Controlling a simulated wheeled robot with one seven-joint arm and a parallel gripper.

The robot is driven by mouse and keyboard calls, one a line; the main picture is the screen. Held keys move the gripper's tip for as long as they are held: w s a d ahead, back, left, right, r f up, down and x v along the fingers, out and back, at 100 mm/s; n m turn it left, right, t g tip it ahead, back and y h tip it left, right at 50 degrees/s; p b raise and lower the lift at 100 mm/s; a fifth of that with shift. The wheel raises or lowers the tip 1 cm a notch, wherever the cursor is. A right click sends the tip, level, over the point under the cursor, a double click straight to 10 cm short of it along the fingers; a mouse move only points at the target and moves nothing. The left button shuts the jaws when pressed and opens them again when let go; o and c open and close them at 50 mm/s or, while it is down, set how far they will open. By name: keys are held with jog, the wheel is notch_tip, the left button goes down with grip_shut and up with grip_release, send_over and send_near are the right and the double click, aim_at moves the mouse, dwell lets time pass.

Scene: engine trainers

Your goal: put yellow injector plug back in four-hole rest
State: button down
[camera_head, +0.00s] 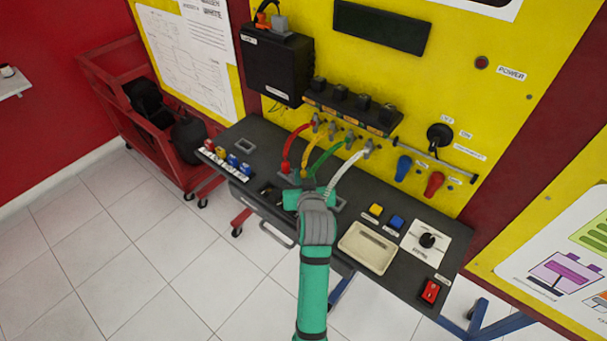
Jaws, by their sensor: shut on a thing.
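My gripper (304,195) is over the middle of the dark bench top, with its jaws mostly hidden by my wrist. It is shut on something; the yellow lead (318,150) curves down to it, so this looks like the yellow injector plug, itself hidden. The red lead (287,147) ends just left of my gripper, at a small dark block that may be the four-hole rest. Its holes are not visible. The green lead (318,164) and the white lead (342,168) also come down close beside my gripper, their lower ends partly hidden.
Black boxes (355,105) stand out from the yellow panel above the leads. A beige tray (367,248) and buttons lie right of my gripper. Small coloured pieces (232,160) stand in a row at the bench's left end. A red cart (130,110) is further left.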

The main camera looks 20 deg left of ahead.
jog(key=shift+f, duration=0.1)
jog(key=c, duration=1.8)
grip_release()
jog(key=shift+f, duration=0.1)
jog(key=shift+c, duration=0.2)
jog(key=shift+r+v, duration=0.25)
jog(key=shift+v, duration=0.95)
jog(key=shift+r+v, duration=0.25)
jog(key=shift+v, duration=1)
jog(key=shift+w, duration=0.2)
notch_tip(320, 180, up, 5)
jog(key=shift+r, duration=0.2)
